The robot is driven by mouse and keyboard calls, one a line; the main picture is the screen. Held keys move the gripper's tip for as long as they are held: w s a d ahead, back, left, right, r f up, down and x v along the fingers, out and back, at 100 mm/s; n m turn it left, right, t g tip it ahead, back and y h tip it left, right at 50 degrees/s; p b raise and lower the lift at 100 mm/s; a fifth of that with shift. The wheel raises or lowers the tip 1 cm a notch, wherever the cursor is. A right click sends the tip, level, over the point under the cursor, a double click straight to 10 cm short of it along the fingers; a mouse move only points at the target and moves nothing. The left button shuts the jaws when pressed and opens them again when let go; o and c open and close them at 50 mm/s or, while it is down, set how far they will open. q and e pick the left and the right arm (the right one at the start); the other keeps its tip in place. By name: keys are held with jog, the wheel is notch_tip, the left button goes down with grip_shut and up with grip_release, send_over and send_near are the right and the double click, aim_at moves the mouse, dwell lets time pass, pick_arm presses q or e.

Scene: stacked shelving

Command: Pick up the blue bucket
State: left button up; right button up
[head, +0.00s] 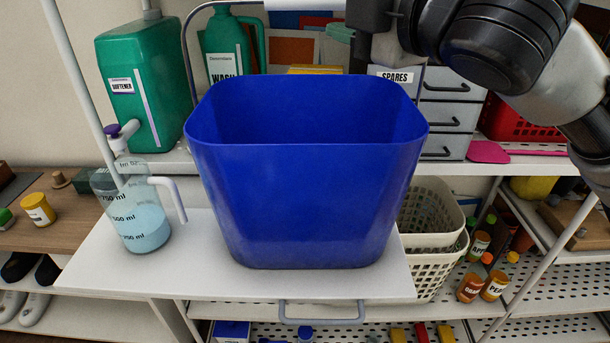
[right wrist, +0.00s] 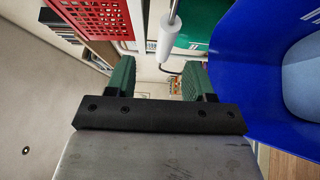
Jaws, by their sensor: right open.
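The blue bucket (head: 300,205) stands upright on a white shelf board (head: 110,270) in the middle of the head view, and its interior looks empty. Its thin wire handle (head: 187,45) is raised and carries a white grip (head: 305,5) at the top edge of the view. My right gripper (right wrist: 158,78) is open, with two green fingers apart. In the right wrist view the white grip (right wrist: 168,38) appears in the gap ahead of the fingers, nothing clamped. The bucket (right wrist: 235,70) fills the right side there. My left gripper is not in view.
A clear measuring jug (head: 140,215) with blue liquid stands close left of the bucket. Green bottles (head: 135,85) stand behind it. Grey drawers (head: 447,115) and a red basket (head: 515,120) are behind right. Cream baskets (head: 430,215) sit lower right.

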aim_at(311, 3)
jog(key=shift+x, duration=1)
jog(key=p+x, duration=0.1)
jog(key=x, duration=0.2)
jog(key=p+x, duration=0.1)
jog(key=shift+a+f+p, duration=0.25)
jog(key=shift+a+p, duration=0.1)
jog(key=shift+w+a+f, duration=0.15)
jog(key=shift+w+a, duration=0.05)
jog(key=shift+w, duration=0.15)
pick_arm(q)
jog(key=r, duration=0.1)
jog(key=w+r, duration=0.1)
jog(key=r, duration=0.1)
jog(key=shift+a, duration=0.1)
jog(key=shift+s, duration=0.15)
pick_arm(e)
jog(key=shift+c, duration=0.3)
jog(key=shift+c, duration=1.1)
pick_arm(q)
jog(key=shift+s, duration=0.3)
pick_arm(e)
grip_shut()
jog(key=shift+s, duration=0.1)
